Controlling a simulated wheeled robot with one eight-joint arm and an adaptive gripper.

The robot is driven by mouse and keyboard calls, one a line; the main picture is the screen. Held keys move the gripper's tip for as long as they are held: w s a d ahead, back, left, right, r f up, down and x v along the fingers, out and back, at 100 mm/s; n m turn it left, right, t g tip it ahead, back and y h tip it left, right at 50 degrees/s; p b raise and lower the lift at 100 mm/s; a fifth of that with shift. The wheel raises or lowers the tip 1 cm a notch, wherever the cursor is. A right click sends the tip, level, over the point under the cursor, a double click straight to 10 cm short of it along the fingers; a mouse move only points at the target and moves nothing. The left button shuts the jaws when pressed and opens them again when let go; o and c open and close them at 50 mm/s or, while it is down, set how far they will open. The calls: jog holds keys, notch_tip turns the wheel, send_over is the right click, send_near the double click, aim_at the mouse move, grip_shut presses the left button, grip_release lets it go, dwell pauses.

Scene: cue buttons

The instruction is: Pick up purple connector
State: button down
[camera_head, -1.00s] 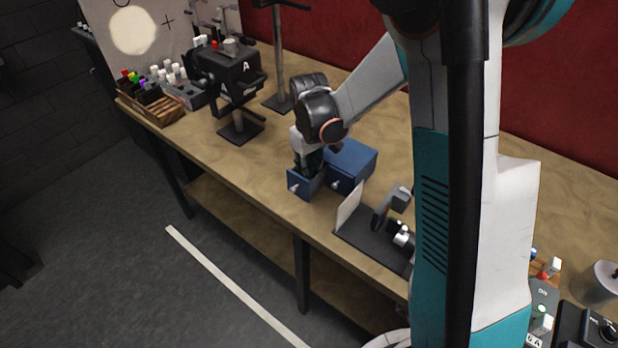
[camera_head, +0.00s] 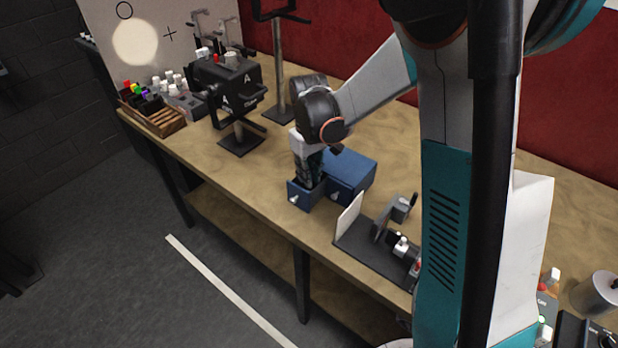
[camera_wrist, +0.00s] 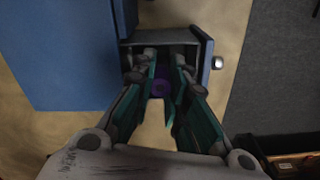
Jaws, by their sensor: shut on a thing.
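The purple connector (camera_wrist: 160,89) shows in the wrist view between my gripper's fingers, at the open drawer (camera_wrist: 202,48). My gripper (camera_wrist: 160,80) is shut on it, with a teal finger on each side. In the head view my gripper (camera_head: 310,176) points down into the open blue drawer (camera_head: 303,195), and the connector cannot be made out there. The lower part of the connector is hidden by the fingers and the drawer.
The blue drawer box (camera_head: 350,172) stands right beside the drawer. A dark stand (camera_head: 238,138) and a wooden rack (camera_head: 160,121) are to the left. A black base with a white panel (camera_head: 349,220) is to the right. The tabletop between is clear.

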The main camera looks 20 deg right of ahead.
notch_tip(320, 180, up, 17)
jog(key=p, duration=0.4)
